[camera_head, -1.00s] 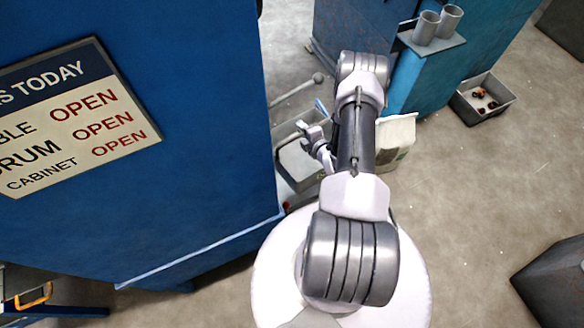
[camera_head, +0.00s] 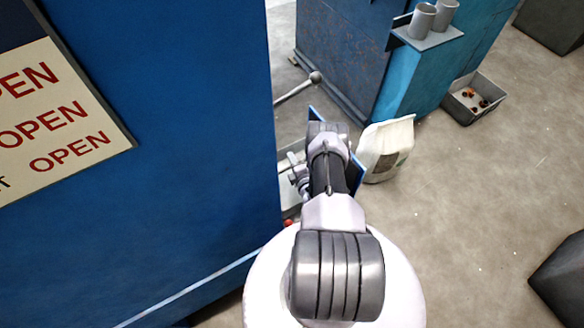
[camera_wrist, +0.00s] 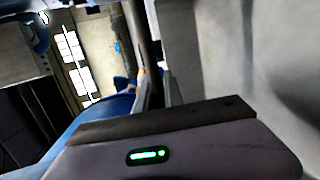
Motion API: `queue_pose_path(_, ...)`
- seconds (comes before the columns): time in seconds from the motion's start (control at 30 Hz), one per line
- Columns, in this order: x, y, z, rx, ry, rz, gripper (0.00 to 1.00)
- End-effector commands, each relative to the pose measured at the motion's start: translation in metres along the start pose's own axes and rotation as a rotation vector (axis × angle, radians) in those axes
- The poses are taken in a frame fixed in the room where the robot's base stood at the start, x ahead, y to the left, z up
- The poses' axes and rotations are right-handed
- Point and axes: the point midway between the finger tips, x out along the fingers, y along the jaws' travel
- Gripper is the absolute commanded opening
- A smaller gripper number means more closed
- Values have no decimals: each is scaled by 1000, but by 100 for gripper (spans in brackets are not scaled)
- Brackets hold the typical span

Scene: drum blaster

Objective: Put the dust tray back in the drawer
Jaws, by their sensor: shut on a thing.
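The dust tray (camera_head: 290,166) is a grey open box with what looks like a blue front panel (camera_head: 357,176), partly hidden behind my arm in the head view. It lies beside the right edge of the big blue cabinet. My gripper (camera_wrist: 154,85) is shut on a part of the tray; the dark bar between its fingers is probably the handle. The wrist view is dim, and the exact grip is unclear. In the head view my gripper is mostly hidden by my own arm. The drawer opening cannot be made out.
The blue cabinet (camera_head: 170,130) with a sign (camera_head: 50,115) fills the left. A grey lever with a ball end (camera_head: 315,77) juts out behind. A white bag (camera_head: 386,150) stands close right of the tray. A grey bin (camera_head: 473,98) sits farther right.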

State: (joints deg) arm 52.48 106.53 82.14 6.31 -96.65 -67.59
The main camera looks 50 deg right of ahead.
Motion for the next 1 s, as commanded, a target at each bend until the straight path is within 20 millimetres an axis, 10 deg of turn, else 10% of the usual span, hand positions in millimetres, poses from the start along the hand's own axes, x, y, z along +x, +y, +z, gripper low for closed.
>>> queue_pose_path(0.47, 8, -24, -2, -2, 1, 3, 0)
queue_pose_path(0.6, 8, -25, -2, 0, 1, 0, 34)
queue_pose_path(1.0, -9, -20, -1, 1, 0, -3, 34)
